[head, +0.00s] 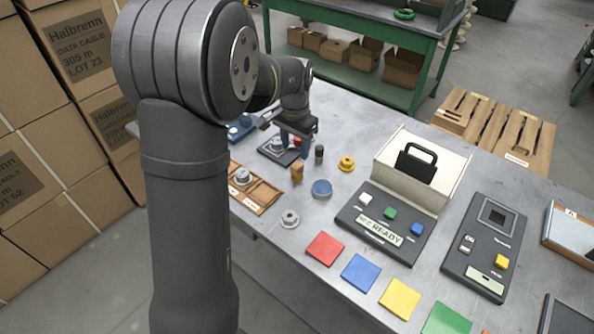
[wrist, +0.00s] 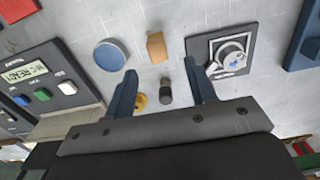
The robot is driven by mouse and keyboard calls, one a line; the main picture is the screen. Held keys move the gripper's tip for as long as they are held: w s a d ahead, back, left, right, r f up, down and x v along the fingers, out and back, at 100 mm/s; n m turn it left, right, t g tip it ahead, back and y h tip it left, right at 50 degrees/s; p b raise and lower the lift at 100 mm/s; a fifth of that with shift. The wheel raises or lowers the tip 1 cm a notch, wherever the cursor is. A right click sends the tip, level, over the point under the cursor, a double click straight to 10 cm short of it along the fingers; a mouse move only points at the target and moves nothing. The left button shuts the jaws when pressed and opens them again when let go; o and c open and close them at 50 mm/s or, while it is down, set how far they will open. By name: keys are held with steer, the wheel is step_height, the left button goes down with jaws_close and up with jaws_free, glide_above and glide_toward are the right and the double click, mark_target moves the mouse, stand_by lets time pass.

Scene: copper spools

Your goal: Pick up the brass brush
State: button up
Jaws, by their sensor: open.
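No thing is plainly marked as the brass brush. A small tan-orange block (head: 297,173), its form too small to make out, stands on the metal table and may be it. In the wrist view the block (wrist: 156,47) lies just beyond my fingertips, between their lines. A short dark cylinder with a grey end (head: 319,154) stands near it; in the wrist view this cylinder (wrist: 166,91) shows between my fingers. My gripper (head: 293,143) is open with blue fingers, above the table near the block; the wrist view shows the fingers (wrist: 160,70) apart and nothing held.
A dark plate with a silver round part (wrist: 231,55) lies right of my fingers. A blue-topped round tin (head: 321,188) and a yellow ring-like part (head: 347,163) are close by. A wooden tray (head: 266,195) and a control panel (head: 384,222) flank them. Coloured squares line the front edge.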

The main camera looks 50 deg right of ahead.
mark_target(297, 165)
steer(key=f, duration=0.9)
steer(key=shift+s+d, duration=0.1)
steer(key=shift+s, duration=0.15)
steer(key=shift+c, duration=0.2)
steer(key=c, duration=1)
